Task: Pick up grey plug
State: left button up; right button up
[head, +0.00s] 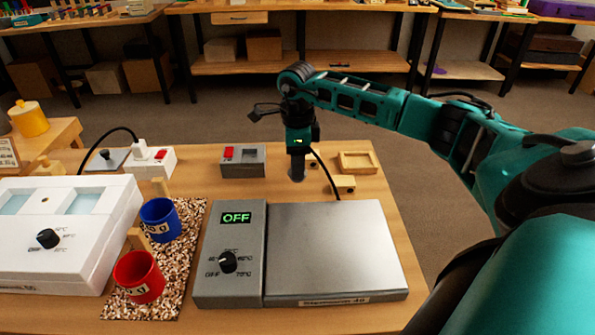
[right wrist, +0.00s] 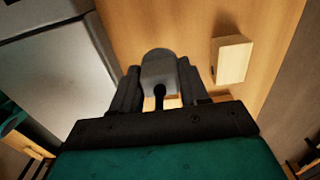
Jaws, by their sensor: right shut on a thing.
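The grey plug (right wrist: 159,70) shows in the right wrist view between the two fingers of my right gripper (right wrist: 158,88), with a dark cable end at its near side. The right gripper is shut on it. In the head view my right gripper (head: 297,170) points down over the wooden bench behind the hotplate, and its fingers mostly hide the plug. A black cable (head: 326,171) runs from beside the gripper down to the back of the hotplate (head: 335,245). I cannot tell whether the plug touches the bench. My left gripper is out of view.
A grey socket box (head: 258,170) with a red switch stands left of the gripper. A wooden block (head: 343,184) and a small wooden tray (head: 357,161) lie to its right. A white socket box (head: 160,166), blue mug (head: 160,220) and red mug (head: 138,277) stand farther left.

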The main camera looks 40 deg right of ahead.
notch_tip(320, 180, up, 16)
jog(key=p, duration=0.1)
jog(key=shift+r, duration=0.15)
dwell(0.8)
